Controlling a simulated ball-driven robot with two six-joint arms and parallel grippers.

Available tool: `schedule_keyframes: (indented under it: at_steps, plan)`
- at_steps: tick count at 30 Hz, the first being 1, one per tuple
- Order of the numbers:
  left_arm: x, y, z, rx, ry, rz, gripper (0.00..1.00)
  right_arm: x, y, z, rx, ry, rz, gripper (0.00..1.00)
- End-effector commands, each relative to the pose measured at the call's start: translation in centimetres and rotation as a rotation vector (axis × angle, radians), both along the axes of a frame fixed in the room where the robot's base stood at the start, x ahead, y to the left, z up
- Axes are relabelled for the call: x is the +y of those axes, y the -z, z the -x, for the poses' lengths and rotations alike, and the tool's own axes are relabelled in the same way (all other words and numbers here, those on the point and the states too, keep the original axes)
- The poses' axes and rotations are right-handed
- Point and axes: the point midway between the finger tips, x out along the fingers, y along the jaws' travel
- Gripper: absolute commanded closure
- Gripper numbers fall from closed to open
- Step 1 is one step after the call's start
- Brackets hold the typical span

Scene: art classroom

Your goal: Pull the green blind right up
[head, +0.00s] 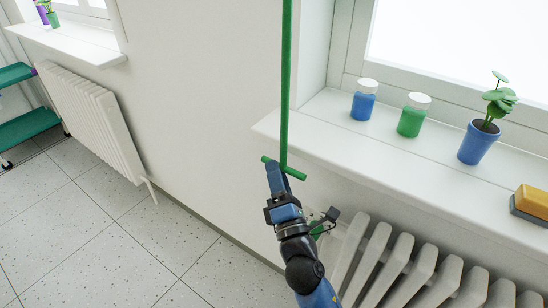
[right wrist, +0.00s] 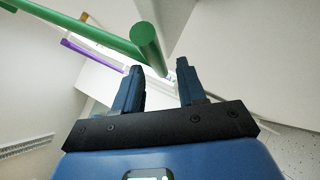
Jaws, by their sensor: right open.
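A green pull rod (head: 286,80) hangs straight down in front of the wall beside the window. A short green crossbar (head: 298,175) sits at its lower end. The green blind itself is out of view. My right gripper (head: 273,166) is at the crossbar, by the rod's foot. In the right wrist view, my right gripper (right wrist: 160,68) is open. The crossbar's round end (right wrist: 146,34) shows just beyond and above the fingertips, and the rod (right wrist: 70,24) runs off to the upper left. I cannot tell whether the fingers touch the bar. My left gripper is not in view.
The white sill (head: 330,125) holds a blue jar (head: 363,105), a green jar (head: 411,121), a potted plant (head: 479,142) and a yellow sponge (head: 532,200). A radiator (head: 405,262) stands below. Another radiator (head: 95,115) and a green cart (head: 25,128) are left. Floor between is clear.

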Motion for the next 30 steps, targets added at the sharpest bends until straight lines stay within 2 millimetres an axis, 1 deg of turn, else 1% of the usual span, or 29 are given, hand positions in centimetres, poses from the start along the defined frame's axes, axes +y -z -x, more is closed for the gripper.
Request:
schedule_keyframes:
  at_steps: [1,3,7,12,19,20,27,30]
  plan:
    - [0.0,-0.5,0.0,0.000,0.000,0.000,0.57,0.1,-0.6,-0.7,-0.001,0.002,-0.001,0.59]
    - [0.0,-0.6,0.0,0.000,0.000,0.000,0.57,0.3,-0.7,-1.4,0.000,0.002,0.001,0.59]
    - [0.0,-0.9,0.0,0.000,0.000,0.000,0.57,0.6,-1.1,-2.3,0.001,0.001,0.000,0.59]
    - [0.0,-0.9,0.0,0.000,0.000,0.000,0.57,0.7,-1.2,-2.8,0.001,0.000,0.000,0.59]
    - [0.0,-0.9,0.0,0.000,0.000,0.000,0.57,0.7,-1.1,-2.8,0.001,0.000,0.000,0.59]
    - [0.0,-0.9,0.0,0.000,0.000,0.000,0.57,0.7,-1.1,-2.8,0.001,0.000,0.000,0.63]
    - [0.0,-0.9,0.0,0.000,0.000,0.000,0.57,0.7,-1.1,-2.8,0.001,0.000,0.000,0.99]
    - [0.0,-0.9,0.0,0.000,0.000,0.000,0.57,0.7,-1.1,-2.8,0.001,0.000,0.000,1.00]
